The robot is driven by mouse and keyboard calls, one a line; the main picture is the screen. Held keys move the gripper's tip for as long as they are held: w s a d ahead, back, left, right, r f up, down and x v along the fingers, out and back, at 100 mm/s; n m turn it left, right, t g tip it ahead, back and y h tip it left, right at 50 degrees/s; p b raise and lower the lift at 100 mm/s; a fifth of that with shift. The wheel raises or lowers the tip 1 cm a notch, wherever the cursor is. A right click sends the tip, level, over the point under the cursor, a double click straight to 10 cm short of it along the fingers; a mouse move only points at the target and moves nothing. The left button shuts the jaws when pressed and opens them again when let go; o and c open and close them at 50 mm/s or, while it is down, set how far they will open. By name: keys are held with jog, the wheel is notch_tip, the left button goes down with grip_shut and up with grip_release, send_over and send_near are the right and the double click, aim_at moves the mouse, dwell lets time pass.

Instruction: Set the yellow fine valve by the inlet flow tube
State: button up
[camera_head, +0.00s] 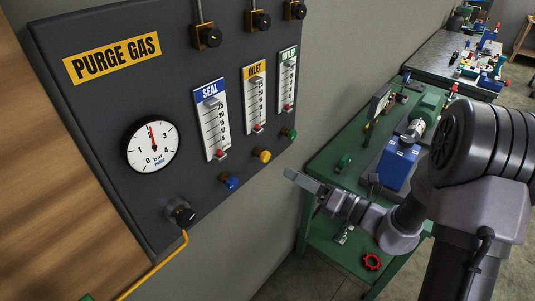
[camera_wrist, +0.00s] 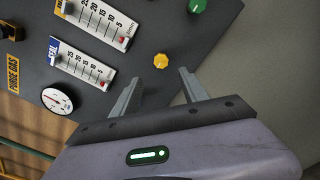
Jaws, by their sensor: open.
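The yellow fine valve knob (camera_head: 263,156) sits low on the dark panel, under the inlet flow tube (camera_head: 254,99). The red float in that tube is near the bottom of its scale. In the wrist view the yellow knob (camera_wrist: 161,60) appears just beyond the gap between my fingertips, and the inlet tube (camera_wrist: 98,20) is at the upper left. My gripper (camera_wrist: 160,78) is open and empty. In the head view my gripper (camera_head: 290,174) is right of and a little below the yellow knob, apart from it.
A blue knob (camera_head: 229,180) and a green knob (camera_head: 289,133) flank the yellow one. The seal tube (camera_head: 213,120), outlet tube (camera_head: 288,81) and pressure gauge (camera_head: 151,145) are on the same panel. A green workbench (camera_head: 335,165) with machinery stands behind my arm.

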aim_at(267, 158)
jog(key=b+x, duration=0.1)
jog(key=x, duration=1)
jog(key=shift+w, duration=0.3)
grip_shut()
